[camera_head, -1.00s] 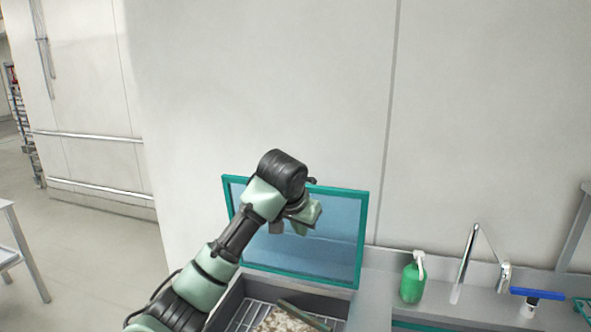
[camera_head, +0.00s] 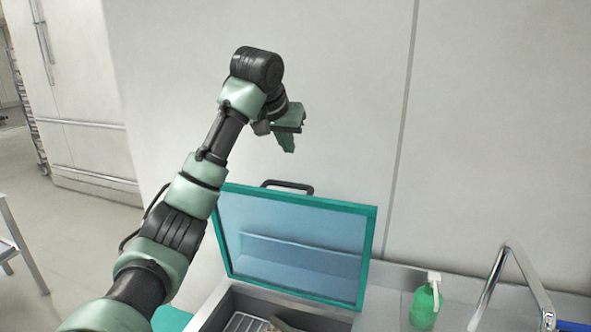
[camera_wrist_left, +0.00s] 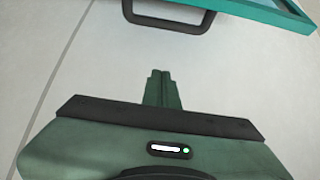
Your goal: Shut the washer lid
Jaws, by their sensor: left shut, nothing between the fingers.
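The washer lid (camera_head: 229,240) stands raised, a blue-tinted pane in a teal frame with a black handle (camera_head: 288,184) on its top edge. The open washer basin with a wire rack (camera_head: 243,322) lies below it. My left gripper (camera_head: 288,148) is shut and empty, above the lid's top edge and apart from it. In the left wrist view the shut fingers (camera_wrist_left: 161,76) point toward the black handle (camera_wrist_left: 165,20), with a gap between. The lid's teal frame (camera_wrist_left: 262,12) shows at the top right there. My right gripper is not in view.
A pale wall (camera_head: 330,80) rises behind the lid. A metal table (camera_head: 22,240) stands at the far left.

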